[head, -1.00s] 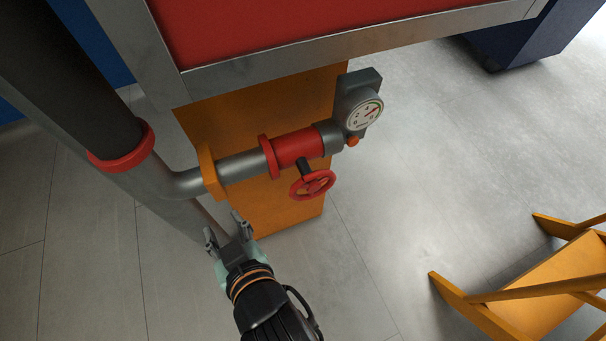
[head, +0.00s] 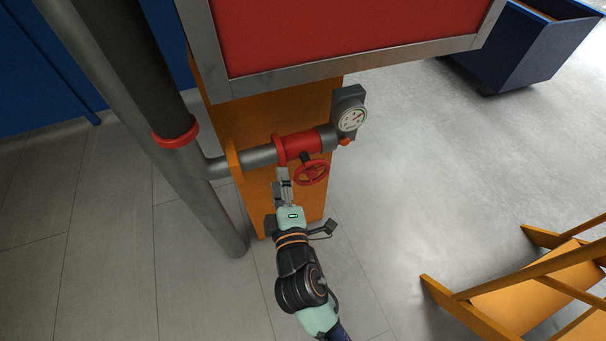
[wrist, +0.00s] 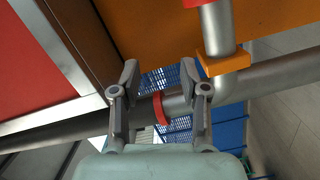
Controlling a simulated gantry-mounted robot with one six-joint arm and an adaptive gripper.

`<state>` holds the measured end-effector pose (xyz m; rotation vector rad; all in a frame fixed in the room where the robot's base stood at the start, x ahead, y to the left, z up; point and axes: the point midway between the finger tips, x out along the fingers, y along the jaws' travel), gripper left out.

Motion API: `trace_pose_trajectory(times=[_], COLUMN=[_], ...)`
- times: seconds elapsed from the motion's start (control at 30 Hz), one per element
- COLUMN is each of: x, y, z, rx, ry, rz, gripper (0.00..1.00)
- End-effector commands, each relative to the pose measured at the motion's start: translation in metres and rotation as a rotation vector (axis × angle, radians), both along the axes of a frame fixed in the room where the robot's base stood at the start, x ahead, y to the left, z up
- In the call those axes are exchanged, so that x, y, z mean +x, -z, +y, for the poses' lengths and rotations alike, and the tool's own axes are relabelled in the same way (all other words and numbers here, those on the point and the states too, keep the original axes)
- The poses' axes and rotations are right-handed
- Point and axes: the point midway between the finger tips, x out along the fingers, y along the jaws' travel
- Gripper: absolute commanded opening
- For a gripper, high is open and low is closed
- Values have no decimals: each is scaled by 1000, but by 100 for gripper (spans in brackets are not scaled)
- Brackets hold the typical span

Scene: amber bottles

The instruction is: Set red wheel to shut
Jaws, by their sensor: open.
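The red wheel (head: 311,172) is a small spoked handwheel on a short dark stem below the red valve body (head: 301,146) in the head view. The valve sits on a grey horizontal pipe (head: 259,157). My gripper (head: 284,178) is just left of the wheel and below the pipe, and looks apart from the wheel. In the wrist view my gripper (wrist: 160,82) has its two fingers spread with nothing between them; pipes show beyond. The wheel itself is not visible in the wrist view.
A round gauge (head: 352,119) stands at the pipe's right end. An orange pillar (head: 255,195) is behind the pipe. A thick vertical pipe (head: 215,215) stands left. Orange steps (head: 520,290) are at lower right. The floor between is clear.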

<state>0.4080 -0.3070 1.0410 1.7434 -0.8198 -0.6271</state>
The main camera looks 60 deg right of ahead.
Motion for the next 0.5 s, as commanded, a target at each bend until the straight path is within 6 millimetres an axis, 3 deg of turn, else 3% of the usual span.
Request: trace_pose_trajectory(times=[0.03, 0.1, 0.2, 0.33, 0.4, 0.5], x=[-14, -32, -56, -76, -81, -83], y=[-1, 4, 27, 78, 98, 111], z=[-22, -48, -72, -79, -77, -74], rx=[-123, -339, -643, -929, -1008, -1054], ry=[42, 80, 76, -31, -86, -122], rz=[99, 286, 613, 978, 1078, 1130], gripper=[45, 45, 45, 45, 45, 45])
